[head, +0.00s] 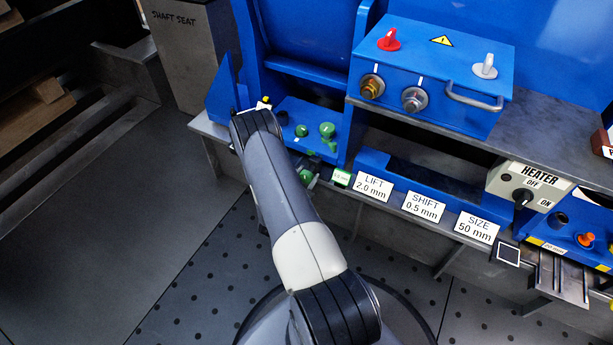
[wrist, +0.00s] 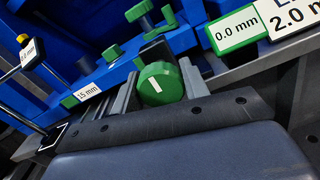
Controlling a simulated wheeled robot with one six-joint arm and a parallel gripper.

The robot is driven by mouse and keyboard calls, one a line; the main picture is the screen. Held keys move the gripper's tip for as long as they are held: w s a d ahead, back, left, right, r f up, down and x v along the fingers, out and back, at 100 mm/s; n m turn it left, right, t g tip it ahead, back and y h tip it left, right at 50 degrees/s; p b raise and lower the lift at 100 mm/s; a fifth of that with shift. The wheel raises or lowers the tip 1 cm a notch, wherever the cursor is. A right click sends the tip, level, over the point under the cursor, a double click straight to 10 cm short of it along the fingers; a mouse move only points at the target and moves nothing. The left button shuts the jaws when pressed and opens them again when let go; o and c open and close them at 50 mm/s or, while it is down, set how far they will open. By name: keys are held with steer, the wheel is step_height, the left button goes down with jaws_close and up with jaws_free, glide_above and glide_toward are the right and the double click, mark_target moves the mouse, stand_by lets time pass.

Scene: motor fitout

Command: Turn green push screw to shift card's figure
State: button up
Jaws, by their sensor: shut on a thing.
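The green push screw (wrist: 160,84) is a round green knob with a white line on its face, in the middle of the wrist view. My gripper (wrist: 158,88) is shut on it, with a finger at each side. The white line is tilted a little from upright in that view. In the head view a green knob (head: 305,177) shows beside my arm, and my fingers are mostly hidden. The SHIFT card (head: 424,205) reads 0.5 mm. A green-edged readout (wrist: 236,29) in the wrist view reads 0.0 mm; it also shows in the head view (head: 342,178).
The LIFT card (head: 373,186) reads 2.0 mm and the SIZE card (head: 476,227) reads 50 mm. Other green knobs (head: 327,130) stand on the blue fixture behind. A second small green-edged readout (wrist: 87,92) lies left of the screw. A blue box (head: 432,75) with knobs stands right.

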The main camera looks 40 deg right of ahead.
steer(key=m+b, duration=0.3)
steer(key=m, duration=0.1)
steer(key=shift+f+m+b, duration=0.2)
steer(key=shift+m+b, duration=0.2)
steer(key=shift+s+m+b, duration=0.1)
steer(key=shift+m+b, duration=1.35)
steer(key=shift+m, duration=0.45)
steer(key=shift+r, duration=0.1)
steer(key=o, duration=1)
steer(key=p+v, duration=0.2)
steer(key=v, duration=0.8)
steer(key=shift+s+a, duration=0.2)
steer(key=shift+a, duration=0.15)
